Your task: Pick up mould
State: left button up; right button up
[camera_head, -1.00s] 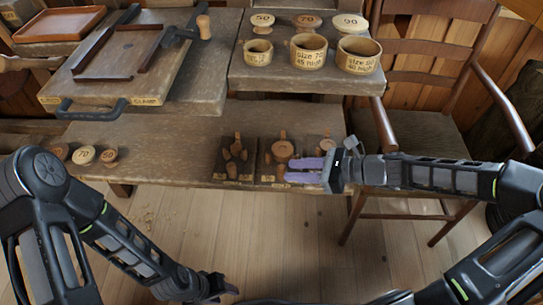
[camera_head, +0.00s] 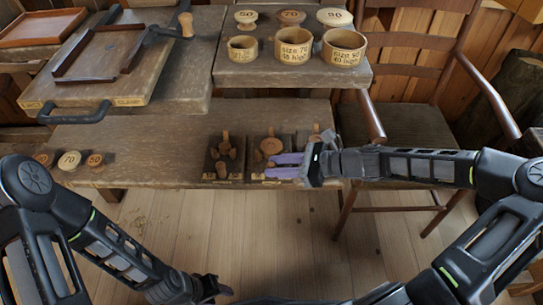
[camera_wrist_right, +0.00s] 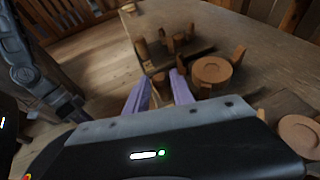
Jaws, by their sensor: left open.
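Three round wooden cups, possibly the moulds, stand on the raised board at the back: a small one (camera_head: 243,48), a middle one (camera_head: 293,46) marked size 70, and a large one (camera_head: 344,48). My right gripper (camera_head: 286,165) has its purple fingers at the pegged wooden holders on the lower bench, well in front of the cups. In the right wrist view, its fingers (camera_wrist_right: 160,90) are apart, with a small wooden peg (camera_wrist_right: 160,83) showing between or just beyond them. I cannot tell whether they touch it. My left gripper (camera_head: 217,288) is open and empty, low over the floor.
A pegged holder (camera_head: 224,158) stands beside one with a round disc (camera_head: 270,146). Numbered lids (camera_head: 290,17) lie behind the cups. Discs (camera_head: 69,160) sit at the bench's left. A wooden chair (camera_head: 408,130) stands right. The bench middle is clear.

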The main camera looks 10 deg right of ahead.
aim_at(261, 173)
jog(key=b+x, duration=0.1)
jog(key=x, duration=0.3)
jog(key=shift+f+b, duration=0.25)
jog(key=shift+b, duration=0.1)
jog(key=shift+w+a+f, duration=0.1)
jog(key=shift+w+a, duration=0.2)
jog(key=shift+a, duration=0.1)
jog(key=shift+c, duration=0.2)
grip_shut()
